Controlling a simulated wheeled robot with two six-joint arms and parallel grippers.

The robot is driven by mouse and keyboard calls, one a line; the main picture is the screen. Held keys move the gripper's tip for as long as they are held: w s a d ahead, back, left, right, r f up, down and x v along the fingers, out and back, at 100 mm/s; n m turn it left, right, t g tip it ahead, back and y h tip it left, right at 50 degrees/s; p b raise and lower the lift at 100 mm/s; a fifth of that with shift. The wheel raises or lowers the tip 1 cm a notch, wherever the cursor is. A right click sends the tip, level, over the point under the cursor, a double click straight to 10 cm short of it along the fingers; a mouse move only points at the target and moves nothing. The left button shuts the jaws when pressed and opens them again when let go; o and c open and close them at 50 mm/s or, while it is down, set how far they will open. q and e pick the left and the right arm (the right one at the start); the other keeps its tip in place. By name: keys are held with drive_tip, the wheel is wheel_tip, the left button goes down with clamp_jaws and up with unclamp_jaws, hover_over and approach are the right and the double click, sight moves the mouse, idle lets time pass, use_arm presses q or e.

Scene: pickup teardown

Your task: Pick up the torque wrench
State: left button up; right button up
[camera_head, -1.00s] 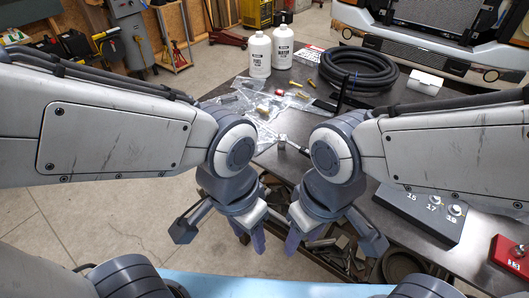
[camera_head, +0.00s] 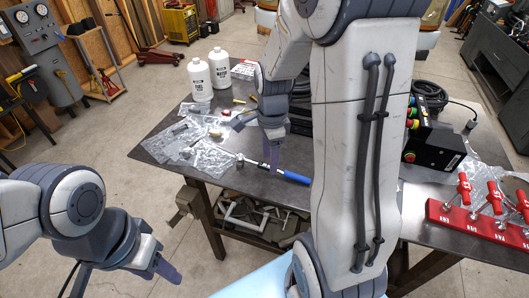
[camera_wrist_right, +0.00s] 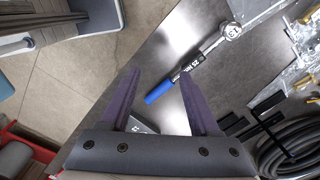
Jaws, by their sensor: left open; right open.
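The torque wrench lies on the dark table near its front edge, with a blue handle (camera_head: 296,178) and a silver shaft running up-left to its head. My right gripper (camera_head: 273,156) hangs above the wrench, and its fingers overlap the shaft in the head view. The ratchet head (camera_wrist_right: 230,31) lies farther up-right there. My left gripper (camera_head: 166,270) is open and empty, off the table at lower left.
Clear plastic bags (camera_head: 205,158) with small parts lie left of the wrench. Two white bottles (camera_head: 222,70) stand at the back. A black hose coil (camera_wrist_right: 295,150) is on the table. A red switch block (camera_head: 470,222) and black control box (camera_head: 435,147) are at right.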

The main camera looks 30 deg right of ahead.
drive_tip(key=d+m+p, duration=0.1)
drive_tip(key=d+m, duration=0.6)
drive_tip(key=d, duration=0.2)
hover_over(297, 175)
drive_tip(key=shift+m, duration=0.3)
drive_tip(key=f, duration=0.5)
drive_tip(key=shift+w+d+f+p, duration=0.15)
drive_tip(key=shift+w+p, duration=0.05)
drive_tip(key=shift+p, duration=0.2)
drive_tip(key=f, duration=0.1)
drive_tip(key=f+p, duration=0.1)
drive_tip(key=f, duration=0.3)
drive_tip(key=shift+s+f+p, duration=0.15)
drive_tip(key=shift+s+p, duration=0.1)
drive_tip(key=shift+p, duration=0.1)
drive_tip(key=shift+f, duration=0.4)
clamp_jaws()
